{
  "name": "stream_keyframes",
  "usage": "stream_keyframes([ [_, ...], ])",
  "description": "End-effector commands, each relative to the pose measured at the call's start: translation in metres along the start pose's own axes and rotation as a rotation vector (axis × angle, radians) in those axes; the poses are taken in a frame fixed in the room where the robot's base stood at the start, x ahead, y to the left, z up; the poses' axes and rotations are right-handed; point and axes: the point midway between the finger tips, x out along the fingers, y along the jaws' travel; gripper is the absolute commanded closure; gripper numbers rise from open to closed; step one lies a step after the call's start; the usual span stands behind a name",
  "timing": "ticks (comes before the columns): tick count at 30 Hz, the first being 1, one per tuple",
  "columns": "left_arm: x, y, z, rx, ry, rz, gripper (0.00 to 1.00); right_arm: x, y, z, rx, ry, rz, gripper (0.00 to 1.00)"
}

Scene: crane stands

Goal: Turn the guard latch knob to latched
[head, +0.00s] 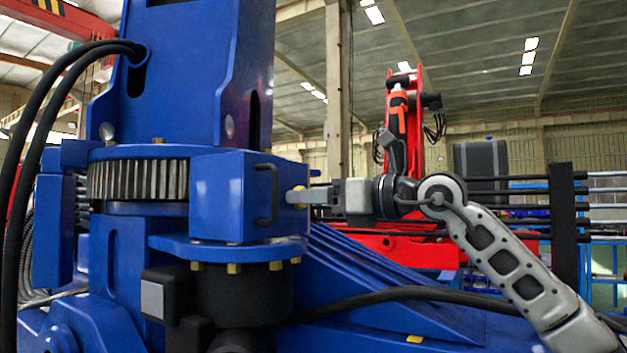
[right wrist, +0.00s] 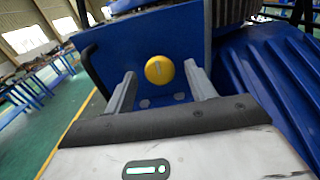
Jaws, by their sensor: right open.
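The guard latch knob (right wrist: 159,70) is a round yellow knob with a pale line on its face, set on the side of a blue box-shaped guard. In the right wrist view it sits between and just beyond the fingers of my right gripper (right wrist: 161,88), which are open on either side of it. In the head view my right gripper (head: 302,196) reaches in from the right to the guard's side face. There only a small yellowish part of the knob (head: 297,190) shows by the fingertips. I cannot tell whether the fingers touch it. My left gripper is out of view.
The blue guard (head: 216,200) has a dark handle (head: 267,194) on its front face. A toothed gear ring (head: 138,179) stands left of it. Black hoses (head: 45,110) hang at the left. A ribbed blue slope (head: 390,290) lies below my right arm.

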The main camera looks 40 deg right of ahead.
Motion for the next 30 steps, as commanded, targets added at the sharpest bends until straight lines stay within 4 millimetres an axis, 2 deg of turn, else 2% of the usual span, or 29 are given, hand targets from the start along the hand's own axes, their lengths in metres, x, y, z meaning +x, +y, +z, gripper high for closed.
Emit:
stream_keyframes([
  [10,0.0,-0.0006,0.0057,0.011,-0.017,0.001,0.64,0.0046,0.0003,-0.0008,-0.001,0.0,0.0,0.45],
  [11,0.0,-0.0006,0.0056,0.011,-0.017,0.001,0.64,0.0046,0.0003,-0.0007,-0.001,0.0,0.0,0.5],
  [15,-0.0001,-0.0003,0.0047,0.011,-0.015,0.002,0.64,0.0044,0.0003,-0.0006,-0.001,0.0,0.0,0.89],
  [23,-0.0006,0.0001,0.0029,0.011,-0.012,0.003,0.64,0.0043,0.0002,-0.0004,0.011,0.0,0.0,0.89],
  [30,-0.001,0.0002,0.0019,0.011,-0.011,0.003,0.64,0.0043,0.0002,-0.0003,0.1,0.0,0.0,0.89],
])
